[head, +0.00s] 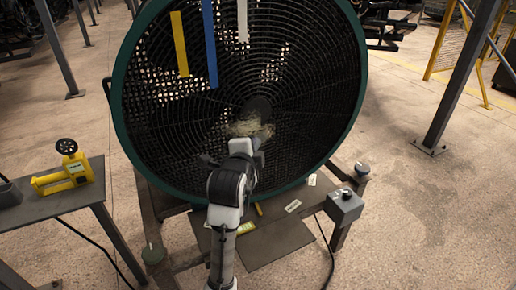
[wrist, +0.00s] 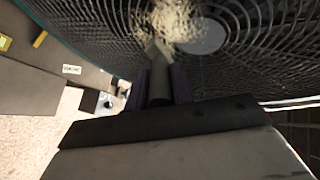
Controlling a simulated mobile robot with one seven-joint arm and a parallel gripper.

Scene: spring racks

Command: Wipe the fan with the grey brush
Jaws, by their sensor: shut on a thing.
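The fan (head: 180,110) is a large round drum with a dark wire grille and a green rim, and it fills the middle of the head view. Its grille also fills the top of the wrist view (wrist: 100,30). My gripper (head: 243,152) is in front of the grille, just below the hub. It is shut on the grey brush (wrist: 160,82), whose head points at the grille. A tan, fuzzy patch (head: 250,129) shows at the brush's tip near the hub; I cannot tell whether it is bristles or dust. Contact with the grille is also unclear.
Yellow, blue and white strips (head: 210,45) hang in front of the upper grille. A side table (head: 60,207) at left holds a yellow device (head: 66,175). A control box (head: 344,206) stands at the fan's lower right. Open floor (head: 430,210) lies to the right.

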